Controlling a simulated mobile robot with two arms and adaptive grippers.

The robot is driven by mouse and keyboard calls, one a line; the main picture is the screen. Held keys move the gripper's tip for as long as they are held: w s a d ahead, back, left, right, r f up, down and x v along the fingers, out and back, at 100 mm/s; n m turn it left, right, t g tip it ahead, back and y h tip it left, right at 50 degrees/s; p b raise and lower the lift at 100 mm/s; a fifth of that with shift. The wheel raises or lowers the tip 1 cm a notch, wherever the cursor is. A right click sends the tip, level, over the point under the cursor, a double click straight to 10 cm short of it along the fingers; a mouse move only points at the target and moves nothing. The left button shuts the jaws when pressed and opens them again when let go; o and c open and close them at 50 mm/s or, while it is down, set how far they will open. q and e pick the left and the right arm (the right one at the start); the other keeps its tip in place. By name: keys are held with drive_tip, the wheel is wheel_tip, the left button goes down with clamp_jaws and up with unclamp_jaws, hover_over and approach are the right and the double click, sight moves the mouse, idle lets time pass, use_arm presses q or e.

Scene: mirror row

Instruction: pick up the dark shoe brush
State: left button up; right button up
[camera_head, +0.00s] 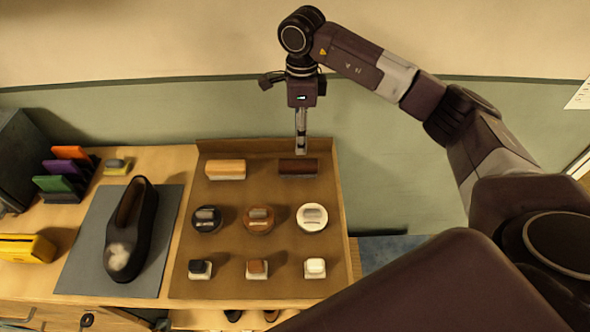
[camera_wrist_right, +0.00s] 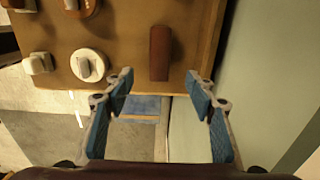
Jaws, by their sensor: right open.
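The dark shoe brush (camera_head: 298,168) is a dark brown block lying on the brown tray (camera_head: 235,286) at its back right. A light wooden brush (camera_head: 226,169) lies left of it. My right gripper (camera_head: 301,148) hangs at the dark brush in the head view, its fingers partly overlapping each other. In the right wrist view the dark brush (camera_wrist_right: 160,54) appears just beyond my open fingers (camera_wrist_right: 157,84), lined up with the gap between them. No contact shows. My left gripper is not in view.
Several round tins, including a white one (camera_head: 312,225), and small blocks stand on the tray in rows nearer me. A dark shoe (camera_head: 128,230) lies on a grey mat (camera_head: 82,262) to the left. The tray has a raised back wall (camera_head: 250,146).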

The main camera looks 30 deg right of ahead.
sight(298, 163)
wheel_tip(298, 163, down, 4)
drive_tip(key=b, duration=0.3)
drive_tip(key=shift+r, duration=0.1)
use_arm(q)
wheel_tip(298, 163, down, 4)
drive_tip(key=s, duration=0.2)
use_arm(e)
drive_tip(key=shift+w+f, duration=0.15)
drive_tip(key=shift+f, duration=0.15)
wheel_tip(298, 163, down, 2)
drive_tip(key=shift+p, duration=0.45)
drive_tip(key=shift+a+f+p, duration=0.1)
drive_tip(key=shift+f+p, duration=0.2)
drive_tip(key=shift+f, duration=0.1)
wheel_tip(298, 163, down, 4)
drive_tip(key=shift+a+f+p, duration=0.15)
drive_tip(key=shift+f+p, duration=0.05)
drive_tip(key=shift+p, duration=0.9)
drive_tip(key=shift+f, duration=0.2)
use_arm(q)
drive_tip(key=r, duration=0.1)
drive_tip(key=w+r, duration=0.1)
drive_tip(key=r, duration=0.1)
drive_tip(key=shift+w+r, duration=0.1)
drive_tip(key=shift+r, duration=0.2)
use_arm(e)
drive_tip(key=c, duration=1.3)
drive_tip(key=shift+r, duration=0.2)
